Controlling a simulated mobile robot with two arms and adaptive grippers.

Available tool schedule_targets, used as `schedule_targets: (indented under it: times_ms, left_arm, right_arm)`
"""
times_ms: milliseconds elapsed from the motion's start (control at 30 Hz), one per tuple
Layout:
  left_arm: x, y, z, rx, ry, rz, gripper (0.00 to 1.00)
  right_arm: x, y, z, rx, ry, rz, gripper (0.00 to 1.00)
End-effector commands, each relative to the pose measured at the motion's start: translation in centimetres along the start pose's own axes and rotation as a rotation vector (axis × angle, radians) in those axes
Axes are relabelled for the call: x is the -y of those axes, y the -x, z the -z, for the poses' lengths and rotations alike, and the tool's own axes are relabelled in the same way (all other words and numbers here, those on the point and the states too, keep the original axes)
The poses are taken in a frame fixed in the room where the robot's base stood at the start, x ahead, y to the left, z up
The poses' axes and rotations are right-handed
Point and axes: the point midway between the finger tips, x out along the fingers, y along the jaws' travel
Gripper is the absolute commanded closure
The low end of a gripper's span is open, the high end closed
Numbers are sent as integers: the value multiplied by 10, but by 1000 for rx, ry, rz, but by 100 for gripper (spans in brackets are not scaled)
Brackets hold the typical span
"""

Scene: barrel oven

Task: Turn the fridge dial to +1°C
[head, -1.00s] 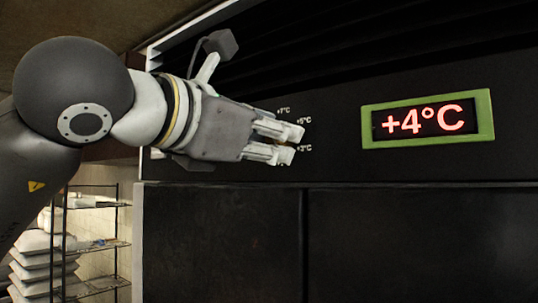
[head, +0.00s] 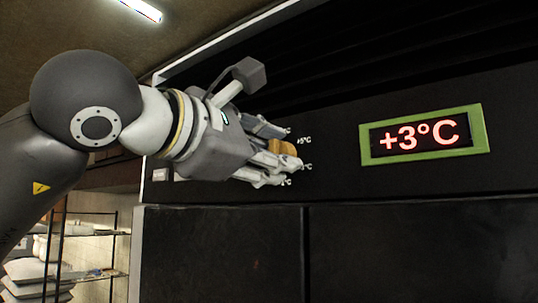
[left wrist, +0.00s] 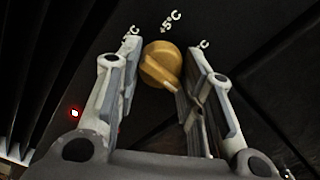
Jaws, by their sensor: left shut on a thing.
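The fridge dial (head: 285,147) is a yellow-orange knob on the black front panel, with temperature marks around it. In the left wrist view the dial (left wrist: 161,63) sits between the two fingers, with a "+5°C" mark above it. My left gripper (head: 283,154) is shut on the dial, its fingers on either side and its wrist rolled over. The red readout on the display (head: 474,119), in a green frame to the right of the dial, shows "+3°C". Some marks are hidden behind the fingers. My right gripper is not in view.
The black fridge doors (head: 400,245) lie below the panel, and dark slats run above it. A wire shelf rack (head: 95,235) with pale sacks stands at the lower left. The panel between dial and display is clear.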

Motion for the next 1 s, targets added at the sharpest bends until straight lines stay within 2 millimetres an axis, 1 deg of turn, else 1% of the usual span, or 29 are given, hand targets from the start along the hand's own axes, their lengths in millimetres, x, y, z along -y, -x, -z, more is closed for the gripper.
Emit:
schedule_targets:
  times_ms: [367,400,533,567,867,967,1000]
  left_arm:
    - [1,0,0,0,-7,2,88]
    - [1,0,0,0,-7,2,61]
    - [1,0,0,0,-6,2,44]
    - [1,0,0,0,-6,2,42]
    - [0,1,0,0,-5,0,42]
    - [0,7,0,2,-5,0,42]
    - [0,12,-1,3,-5,-1,42]
  right_arm:
    - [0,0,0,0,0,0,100]
    - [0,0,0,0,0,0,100]
    - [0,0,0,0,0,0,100]
    - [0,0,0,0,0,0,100]
    - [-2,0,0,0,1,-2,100]
    - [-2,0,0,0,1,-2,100]
    - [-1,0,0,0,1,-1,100]
